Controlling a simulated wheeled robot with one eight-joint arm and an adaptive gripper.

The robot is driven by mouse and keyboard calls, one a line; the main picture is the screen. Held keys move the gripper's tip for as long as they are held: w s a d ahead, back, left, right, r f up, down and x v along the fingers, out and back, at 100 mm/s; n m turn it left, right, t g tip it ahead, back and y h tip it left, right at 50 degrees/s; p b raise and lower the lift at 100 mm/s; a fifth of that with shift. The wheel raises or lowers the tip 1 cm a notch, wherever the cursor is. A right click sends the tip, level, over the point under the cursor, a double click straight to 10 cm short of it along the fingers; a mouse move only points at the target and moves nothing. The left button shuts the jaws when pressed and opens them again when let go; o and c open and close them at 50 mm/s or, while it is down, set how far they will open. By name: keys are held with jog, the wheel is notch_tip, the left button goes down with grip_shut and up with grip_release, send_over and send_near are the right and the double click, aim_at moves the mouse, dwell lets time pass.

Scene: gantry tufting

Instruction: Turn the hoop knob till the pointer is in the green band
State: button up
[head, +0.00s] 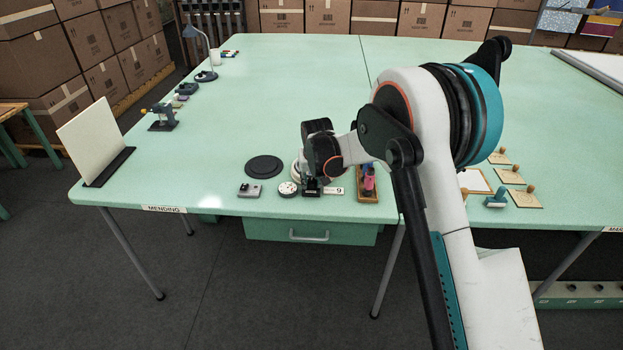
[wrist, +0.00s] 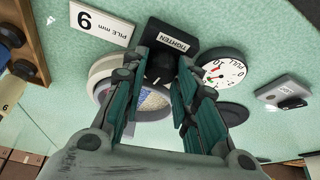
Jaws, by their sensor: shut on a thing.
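The hoop knob (wrist: 160,70) is dark and sits at a black block with a TIGHTEN label (wrist: 176,41). My gripper (wrist: 164,62) is shut on the knob, with a finger on each side of it. The fingers hide much of the knob. The round white PULL gauge (wrist: 222,70) lies just right of the block in the wrist view, and it also shows in the head view (head: 288,188). Its face has red marks, but I cannot tell whether its pointer is in the green band. The pale hoop (wrist: 103,72) with its cloth is partly hidden behind the fingers.
A PILE mm 9 sign (wrist: 98,22) stands beside the block. A black disc (head: 264,166) and a grey box (head: 250,190) lie left of the gauge in the head view. A wooden tray (head: 377,193) with coloured spools is close on the right. The table behind is mostly clear.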

jog(key=o, duration=1.1)
jog(key=v, duration=1.2)
jog(key=shift+w, duration=0.1)
